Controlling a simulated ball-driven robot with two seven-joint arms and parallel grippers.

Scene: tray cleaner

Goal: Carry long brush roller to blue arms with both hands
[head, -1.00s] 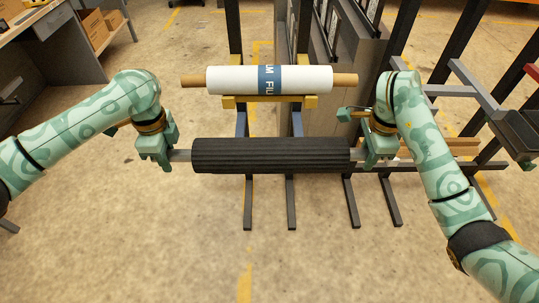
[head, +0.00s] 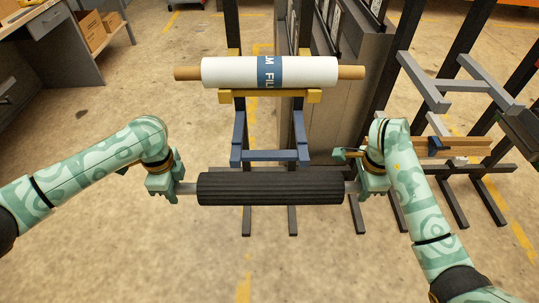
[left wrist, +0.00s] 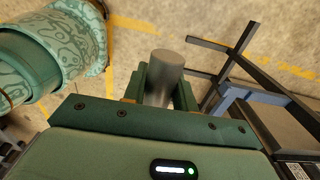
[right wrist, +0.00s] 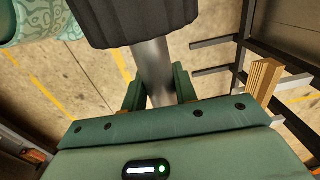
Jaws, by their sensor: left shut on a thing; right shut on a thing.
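The long black brush roller (head: 270,188) hangs level in the head view, with a grey shaft end at each side. My left gripper (head: 172,188) is shut on its left shaft end; the left wrist view shows the grey shaft (left wrist: 167,72) between the fingers. My right gripper (head: 364,186) is shut on the right shaft end, and the right wrist view shows that shaft (right wrist: 154,72) between the fingers with the black brush (right wrist: 135,18) beyond. The blue arms (head: 268,157) are on the rack just behind and above the roller in the picture. They look empty.
A white film roll (head: 225,73) rests on yellow arms (head: 236,97) above the blue ones. A grey rack (head: 437,98) with a wooden piece (head: 470,147) stands at right. A desk (head: 60,45) is at far left. The floor in front is clear.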

